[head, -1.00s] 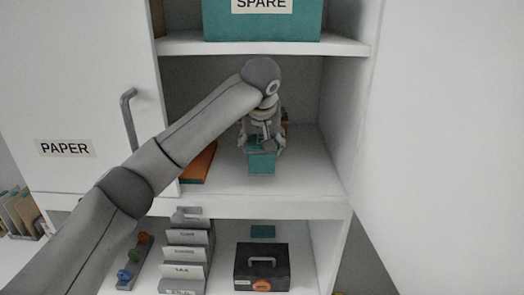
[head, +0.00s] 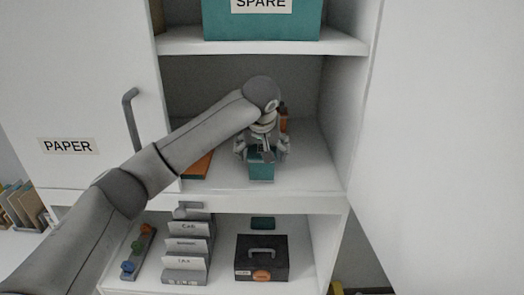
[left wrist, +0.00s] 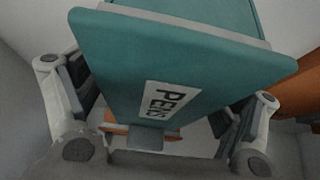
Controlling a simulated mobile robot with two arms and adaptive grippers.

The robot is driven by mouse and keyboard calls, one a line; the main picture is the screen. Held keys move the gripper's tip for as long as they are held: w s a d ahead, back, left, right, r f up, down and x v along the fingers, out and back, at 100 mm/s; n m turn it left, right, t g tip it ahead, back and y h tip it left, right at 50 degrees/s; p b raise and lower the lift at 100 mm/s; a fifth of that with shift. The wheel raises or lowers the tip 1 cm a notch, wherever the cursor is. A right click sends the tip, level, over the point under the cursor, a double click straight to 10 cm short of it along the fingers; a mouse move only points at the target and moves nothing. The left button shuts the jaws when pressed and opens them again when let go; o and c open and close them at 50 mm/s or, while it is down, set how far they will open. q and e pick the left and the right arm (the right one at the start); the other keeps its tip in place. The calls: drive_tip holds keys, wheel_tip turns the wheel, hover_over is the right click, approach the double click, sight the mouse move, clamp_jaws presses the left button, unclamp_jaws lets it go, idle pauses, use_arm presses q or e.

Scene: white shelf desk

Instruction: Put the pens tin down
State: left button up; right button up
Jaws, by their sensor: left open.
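The teal pens tin (head: 261,173) is on the middle shelf (head: 312,178) of the white unit, close to its front edge, and appears to rest on it. In the left wrist view the tin (left wrist: 205,62) fills the upper middle, with a white PENS label facing me. My left gripper (head: 262,152) is open around the tin, one finger on each side. In the left wrist view the fingers (left wrist: 160,125) stand apart beside it; contact is hard to judge. My right gripper is not in view.
An orange item (head: 198,166) lies left of the tin, and an orange-brown item (head: 284,118) stands behind it. The teal SPARE box (head: 262,22) is on the shelf above. Below are file dividers (head: 186,250) and a dark box (head: 261,258). The shelf's right side is clear.

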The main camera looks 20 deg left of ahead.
sight(262, 149)
use_arm(q)
drive_tip(key=shift+r, duration=0.2)
drive_tip(key=b+v, duration=0.4)
drive_tip(key=v, duration=0.2)
drive_tip(key=shift+s+d, duration=0.1)
drive_tip(key=shift+s, duration=0.05)
drive_tip(key=v, duration=0.4)
drive_tip(key=shift+r+b, duration=0.35)
drive_tip(key=shift+b, duration=0.05)
drive_tip(key=shift+s+r, duration=0.35)
drive_tip(key=shift+r, duration=0.05)
drive_tip(key=shift+d+f, duration=0.1)
